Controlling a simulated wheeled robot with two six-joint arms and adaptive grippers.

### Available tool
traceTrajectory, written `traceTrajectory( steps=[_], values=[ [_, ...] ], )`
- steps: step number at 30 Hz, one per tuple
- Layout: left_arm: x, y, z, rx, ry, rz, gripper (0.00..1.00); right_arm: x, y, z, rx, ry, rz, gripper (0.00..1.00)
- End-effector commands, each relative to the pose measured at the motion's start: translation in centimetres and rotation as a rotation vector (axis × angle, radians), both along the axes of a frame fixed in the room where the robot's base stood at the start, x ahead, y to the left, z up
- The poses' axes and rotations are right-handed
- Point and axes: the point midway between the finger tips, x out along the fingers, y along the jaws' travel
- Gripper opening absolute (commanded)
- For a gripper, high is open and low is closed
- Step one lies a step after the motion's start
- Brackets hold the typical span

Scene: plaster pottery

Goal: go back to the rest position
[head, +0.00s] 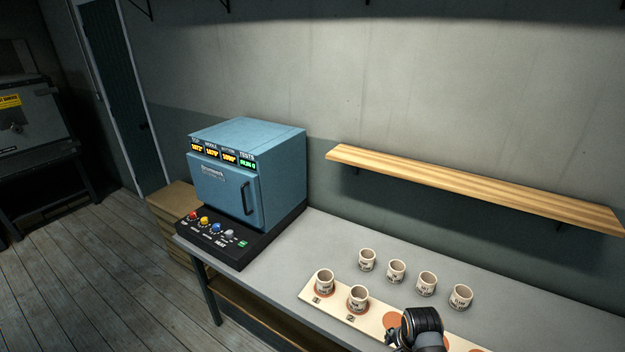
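One of my arms, which looks like the right one, comes in at the bottom edge. Its dark wrist and gripper (394,338) are over the pale board (312,291), near an orange circle. The fingers are small and partly cut off, so I cannot tell whether they are open or shut, or hold anything. My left gripper is not in view. Two pale cups, one at the left (324,282) and one beside it (358,298), stand upright on marked spots of the board.
Several similar cups (397,271) stand in a row on the grey table (335,238) behind the board. A blue kiln (226,188) with its door shut stands at the table's left end, above a black knob panel (215,235). An empty wooden shelf (465,186) juts from the wall.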

Motion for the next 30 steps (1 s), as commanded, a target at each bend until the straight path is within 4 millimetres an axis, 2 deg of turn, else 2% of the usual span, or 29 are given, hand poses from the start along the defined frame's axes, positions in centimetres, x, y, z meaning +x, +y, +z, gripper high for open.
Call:
traceTrajectory(
  steps=[1, 4, 9, 15, 20, 26, 30],
  values=[
    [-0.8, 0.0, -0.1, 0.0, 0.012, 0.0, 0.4, -1.6, -0.5, 0.3, -0.025, -0.009, 0.102, 0.83],
    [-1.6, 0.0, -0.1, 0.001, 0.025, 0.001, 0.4, -4.2, -1.2, 1.2, -0.079, -0.027, 0.332, 0.83],
    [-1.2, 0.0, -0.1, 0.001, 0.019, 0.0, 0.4, -7.8, -1.6, 3.3, -0.162, -0.048, 0.66, 0.83],
    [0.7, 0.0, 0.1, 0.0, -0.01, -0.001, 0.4, -11.1, -1.6, 5.8, -0.248, -0.065, 0.972, 0.83],
    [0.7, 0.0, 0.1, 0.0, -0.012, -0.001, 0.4, -13.2, -1.3, 7.9, -0.31, -0.073, 1.19, 0.83],
    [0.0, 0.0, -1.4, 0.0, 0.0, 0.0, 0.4, -12.2, -1.8, 1.8, -0.3, -0.054, 1.197, 0.83],
    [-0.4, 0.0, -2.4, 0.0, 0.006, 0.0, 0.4, -11.8, -2.2, -3.0, -0.29, -0.04, 1.193, 0.83]
  ],
)
